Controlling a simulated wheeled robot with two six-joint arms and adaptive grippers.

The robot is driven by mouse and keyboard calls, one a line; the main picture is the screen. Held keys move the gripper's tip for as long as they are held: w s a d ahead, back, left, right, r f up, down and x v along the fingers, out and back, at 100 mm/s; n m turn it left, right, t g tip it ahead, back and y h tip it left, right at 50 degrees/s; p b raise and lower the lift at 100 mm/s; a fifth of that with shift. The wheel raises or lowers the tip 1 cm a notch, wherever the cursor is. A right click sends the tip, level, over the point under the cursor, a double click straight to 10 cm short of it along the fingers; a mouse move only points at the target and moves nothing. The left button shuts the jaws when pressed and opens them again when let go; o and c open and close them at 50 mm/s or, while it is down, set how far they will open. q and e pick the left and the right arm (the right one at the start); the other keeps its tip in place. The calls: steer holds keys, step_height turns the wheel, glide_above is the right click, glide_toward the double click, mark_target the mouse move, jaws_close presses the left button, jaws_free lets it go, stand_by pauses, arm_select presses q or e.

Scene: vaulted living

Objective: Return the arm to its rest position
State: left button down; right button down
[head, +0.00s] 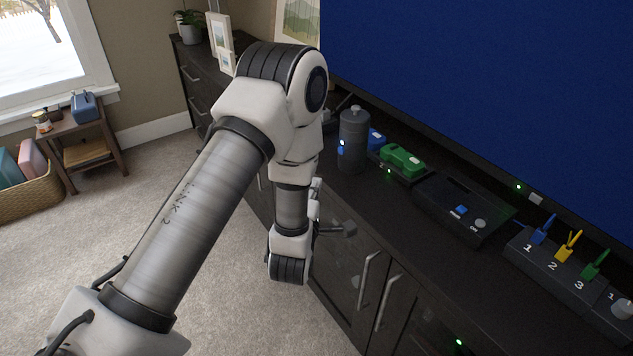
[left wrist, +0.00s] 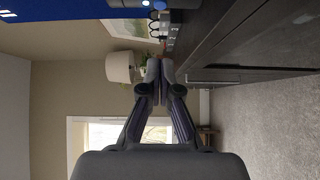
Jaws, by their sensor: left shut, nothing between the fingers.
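My left arm (head: 200,210) comes in from the lower left of the head view and bends down at its elbow in front of the dark cabinet. My left gripper (head: 348,228) is small and partly hidden behind the forearm, beside the cabinet's front. In the left wrist view its two fingers (left wrist: 154,82) meet at the tips with nothing between them. My right gripper is in neither view.
The dark cabinet (head: 440,290) has a grey canister (head: 354,140), a green device (head: 402,160), a black box with buttons (head: 462,212) and a numbered switch panel (head: 560,262) on top. A blue screen (head: 480,80) stands behind. Carpet (head: 120,215) lies open at left.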

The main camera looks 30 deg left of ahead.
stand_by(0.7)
arm_select(q)
steer(key=s+d+f+m+g+h, duration=0.35)
steer(key=s+f+m+g, duration=0.25)
steer(key=s+f, duration=0.55)
steer(key=s+d+f+m+g+h, duration=0.2)
steer(key=s+d+f+m+g, duration=0.35)
steer(key=s+f, duration=0.6)
steer(key=s+f+m+g+h, duration=0.1)
steer(key=s+f+m+g, duration=0.2)
steer(key=s+m+g, duration=0.35)
step_height(320, 180, up, 14)
steer(key=m+t+p, duration=0.1)
steer(key=m+p, duration=0.2)
steer(key=p, duration=1.1)
steer(key=shift+s+d+f+m, duration=0.15)
steer(key=shift+s+m, duration=0.25)
